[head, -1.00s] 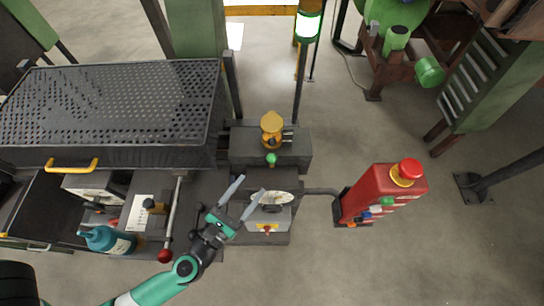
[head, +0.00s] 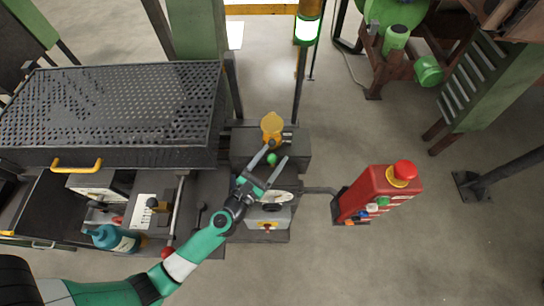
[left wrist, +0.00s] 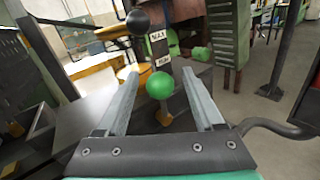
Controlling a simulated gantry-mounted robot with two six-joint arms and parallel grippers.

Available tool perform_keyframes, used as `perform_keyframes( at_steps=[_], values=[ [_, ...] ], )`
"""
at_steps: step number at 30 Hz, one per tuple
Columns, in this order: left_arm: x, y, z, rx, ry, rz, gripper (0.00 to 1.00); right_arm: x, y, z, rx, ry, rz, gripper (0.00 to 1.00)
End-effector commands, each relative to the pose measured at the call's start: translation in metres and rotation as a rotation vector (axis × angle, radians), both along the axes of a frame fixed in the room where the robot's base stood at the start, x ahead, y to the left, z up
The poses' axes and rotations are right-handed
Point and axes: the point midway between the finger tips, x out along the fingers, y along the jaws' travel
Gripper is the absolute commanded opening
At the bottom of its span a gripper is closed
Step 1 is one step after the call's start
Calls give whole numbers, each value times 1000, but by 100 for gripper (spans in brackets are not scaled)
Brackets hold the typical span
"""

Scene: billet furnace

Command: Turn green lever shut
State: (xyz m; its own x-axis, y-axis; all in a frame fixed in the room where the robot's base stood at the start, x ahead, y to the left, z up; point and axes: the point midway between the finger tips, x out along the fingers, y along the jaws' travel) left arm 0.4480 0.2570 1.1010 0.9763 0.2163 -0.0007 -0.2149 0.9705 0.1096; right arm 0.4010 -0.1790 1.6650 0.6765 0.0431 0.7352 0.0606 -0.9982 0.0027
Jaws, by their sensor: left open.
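The green lever's round knob (head: 272,159) stands on the dark grey block behind the control box. In the left wrist view the green knob (left wrist: 159,86) sits between the tips of my left gripper's fingers, a little nearer the left finger. My left gripper (head: 271,154) is open, its two fingers on either side of the knob; I cannot tell whether either touches it. A grey plate with white MAX and MIN labels (left wrist: 158,48) rises behind the knob, with a black ball knob (left wrist: 138,21) at its upper left. My right gripper is not in view.
A yellow part (head: 272,124) stands just behind the green knob. A red box with a red button (head: 378,196) stands to the right. A perforated black table (head: 110,105), a teal bottle (head: 115,238) and a red-knobbed rod (head: 168,252) lie to the left.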

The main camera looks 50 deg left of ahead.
Motion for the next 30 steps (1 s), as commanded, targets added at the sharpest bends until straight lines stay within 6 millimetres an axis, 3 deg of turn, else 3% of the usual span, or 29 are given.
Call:
perform_keyframes(
  at_steps=[1, 12, 30],
  values=[
    [0, 0, 0, 0, 0, 0, 64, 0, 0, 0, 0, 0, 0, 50],
    [0, 0, 0, 0, 0, 0, 0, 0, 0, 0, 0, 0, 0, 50],
    [0, 0, 0, 0, -1, 0, 0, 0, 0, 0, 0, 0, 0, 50]
  ],
)
